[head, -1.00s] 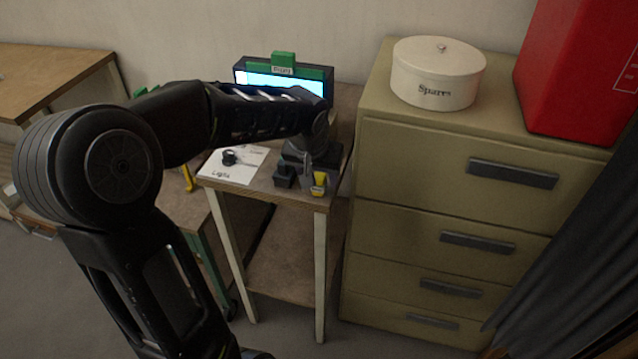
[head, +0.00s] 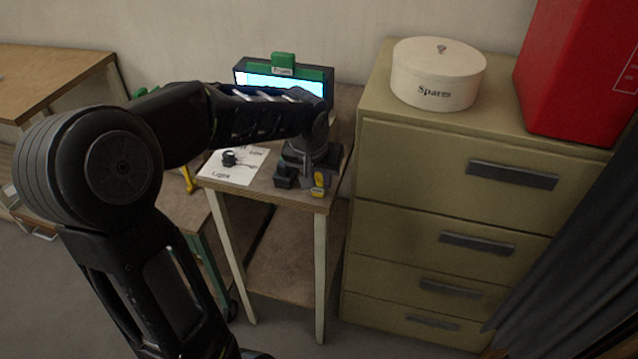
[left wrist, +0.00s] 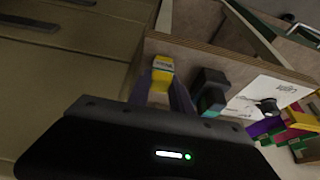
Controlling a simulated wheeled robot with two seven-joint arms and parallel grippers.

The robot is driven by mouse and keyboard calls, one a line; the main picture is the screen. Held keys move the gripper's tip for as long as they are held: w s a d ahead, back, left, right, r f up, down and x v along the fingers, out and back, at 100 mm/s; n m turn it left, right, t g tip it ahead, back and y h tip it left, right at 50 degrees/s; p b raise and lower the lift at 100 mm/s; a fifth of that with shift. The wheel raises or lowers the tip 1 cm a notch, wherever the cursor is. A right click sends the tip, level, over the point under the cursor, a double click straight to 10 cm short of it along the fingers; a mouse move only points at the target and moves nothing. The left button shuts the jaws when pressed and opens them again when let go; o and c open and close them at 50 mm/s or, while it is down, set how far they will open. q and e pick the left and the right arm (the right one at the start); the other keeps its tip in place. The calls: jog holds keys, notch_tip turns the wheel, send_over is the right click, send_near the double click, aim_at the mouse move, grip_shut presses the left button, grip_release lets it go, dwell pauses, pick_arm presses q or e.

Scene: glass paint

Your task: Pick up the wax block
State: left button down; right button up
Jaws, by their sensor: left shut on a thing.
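A small yellow block with a pale label, which I take for the wax block (left wrist: 163,65), shows at the tips of my left gripper's fingers (left wrist: 168,90) in the left wrist view. In the head view the yellow block (head: 320,181) is at the front right corner of the small table, and my left gripper (head: 316,172) is shut on it. The fingers partly cover it there. I cannot tell whether it is clear of the tabletop. My right gripper is in neither view.
A dark block (head: 285,177) stands close to the left of the gripper. A paper sheet (head: 238,172) with a small black item lies on the table (head: 258,191). A lit screen (head: 270,83) stands behind. A drawer cabinet (head: 420,150) with a round white box (head: 437,75) is close on the right.

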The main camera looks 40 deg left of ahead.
aim_at(319, 176)
pick_arm(q)
jog(key=shift+r, duration=0.15)
notch_tip(319, 176, up, 10)
jog(key=shift+f, duration=0.1)
dwell(0.3)
jog(key=shift+f, duration=0.1)
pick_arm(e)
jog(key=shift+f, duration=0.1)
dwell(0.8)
